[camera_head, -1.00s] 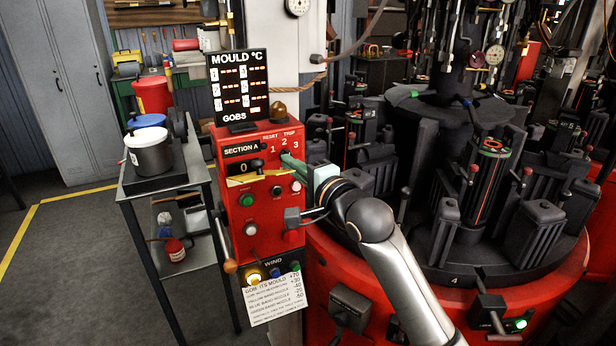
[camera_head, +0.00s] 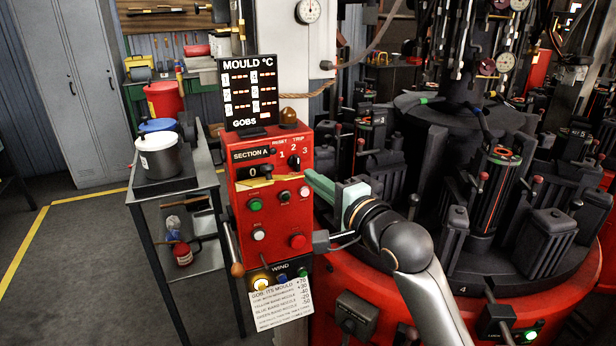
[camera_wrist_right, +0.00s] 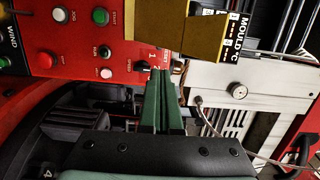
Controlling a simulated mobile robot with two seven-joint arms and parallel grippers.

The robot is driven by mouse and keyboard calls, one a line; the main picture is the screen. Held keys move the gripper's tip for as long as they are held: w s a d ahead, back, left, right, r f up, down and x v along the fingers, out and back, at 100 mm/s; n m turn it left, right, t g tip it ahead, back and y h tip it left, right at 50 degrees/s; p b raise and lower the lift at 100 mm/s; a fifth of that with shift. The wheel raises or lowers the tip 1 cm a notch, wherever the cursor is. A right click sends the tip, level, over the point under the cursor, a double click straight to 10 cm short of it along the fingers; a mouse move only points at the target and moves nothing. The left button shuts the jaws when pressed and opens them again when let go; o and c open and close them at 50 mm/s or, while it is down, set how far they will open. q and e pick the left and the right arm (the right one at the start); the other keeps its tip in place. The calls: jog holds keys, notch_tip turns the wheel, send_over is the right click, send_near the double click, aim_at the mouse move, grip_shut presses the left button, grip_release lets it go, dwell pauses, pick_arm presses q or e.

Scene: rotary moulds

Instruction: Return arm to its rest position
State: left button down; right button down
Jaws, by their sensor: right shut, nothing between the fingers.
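My right gripper (camera_head: 308,174) has green fingers, shut with nothing between them. In the right wrist view the shut green fingers (camera_wrist_right: 163,74) point at the red panel (camera_wrist_right: 75,30), which appears turned sideways. I cannot tell the exact gap between fingertips and panel. My left gripper is not in view.
The red rotary mould machine (camera_head: 375,285) with several black moulds stands right of the panel. A mould temperature display (camera_head: 249,92) sits on the panel. Floor is clear at far left.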

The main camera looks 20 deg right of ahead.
jog(key=shift+f, duration=0.15)
jog(key=s+a+f+n+g+h+p, duration=0.15)
jog(key=s+f+n, duration=0.3)
jog(key=f, duration=0.85)
jog(key=s+f+n+g+y+p, duration=0.1)
jog(key=s+f+n+g+p, duration=0.25)
jog(key=f, duration=0.85)
jog(key=s+a+f+n+g, duration=0.1)
jog(key=s+f+n, duration=0.4)
jog(key=s+f, duration=0.2)
jog(key=s+a+f+n+g, duration=0.1)
jog(key=s+f+n+g, duration=0.1)
jog(key=s+f+n, duration=0.2)
jog(key=s+f+h, duration=0.1)
jog(key=s+f, duration=0.2)
jog(key=s, duration=0.5)
jog(key=shift+a+n, duration=0.3)
jog(key=shift+n, duration=0.1)
jog(key=shift+a, duration=0.1)
